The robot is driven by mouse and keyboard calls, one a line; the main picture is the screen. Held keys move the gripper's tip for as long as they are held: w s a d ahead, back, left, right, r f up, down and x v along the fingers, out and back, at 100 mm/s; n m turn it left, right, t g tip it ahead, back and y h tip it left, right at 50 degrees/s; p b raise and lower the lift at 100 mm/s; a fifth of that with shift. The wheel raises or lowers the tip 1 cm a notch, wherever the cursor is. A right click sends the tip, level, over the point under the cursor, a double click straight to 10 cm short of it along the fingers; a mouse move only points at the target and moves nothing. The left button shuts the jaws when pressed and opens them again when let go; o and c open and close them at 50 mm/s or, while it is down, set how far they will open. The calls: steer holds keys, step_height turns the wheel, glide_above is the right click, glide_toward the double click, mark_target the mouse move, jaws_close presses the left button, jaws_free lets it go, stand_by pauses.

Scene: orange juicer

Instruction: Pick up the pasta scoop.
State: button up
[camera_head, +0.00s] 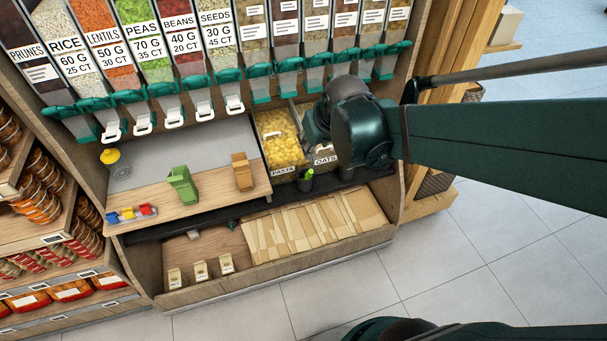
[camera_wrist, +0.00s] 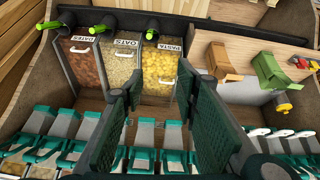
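Dark scoops with bright green handles stand in a row along the front of the bins. The one by the PASTA label (camera_wrist: 167,46), which I take for the pasta scoop (camera_wrist: 149,34), stands at the right end of the row in the wrist view. In the head view, a green-handled scoop (camera_head: 306,180) shows just below the pasta bin. My gripper (camera_wrist: 159,90) is open and empty, its two dark green pads spread apart over the bins. The scoop lies beyond the fingertips, apart from them. In the head view my arm hides the fingers.
The pasta bin (camera_head: 280,135) and oats bin (camera_wrist: 122,68) sit side by side. Teal-spouted dispensers (camera_head: 205,95) hang above the counter. A green block-like object (camera_head: 182,185) and a brown one (camera_head: 242,171) stand on the wooden shelf (camera_head: 215,197) left of the bins.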

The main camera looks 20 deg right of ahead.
steer(key=b, duration=0.3)
glide_above(311, 171)
steer(key=s+a, duration=0.2)
steer(key=s, duration=0.4)
step_height(311, 171, down, 13)
steer(key=shift+n+g, duration=0.6)
steer(key=shift+g, duration=0.1)
steer(key=x, duration=0.4)
steer(key=d+b+x, duration=0.1)
steer(key=x, duration=0.4)
steer(key=s+x, duration=0.1)
steer(key=x, duration=0.3)
steer(key=shift+d+f+b, duration=0.35)
steer(key=shift+f, duration=0.15)
steer(key=shift+b+x, duration=0.35)
steer(key=shift+x, duration=1)
steer(key=shift+w+f, duration=0.1)
steer(key=shift+b+x, duration=0.95)
steer(key=shift+x, duration=1.5)
steer(key=shift+w, duration=0.2)
steer(key=shift+c, duration=0.5)
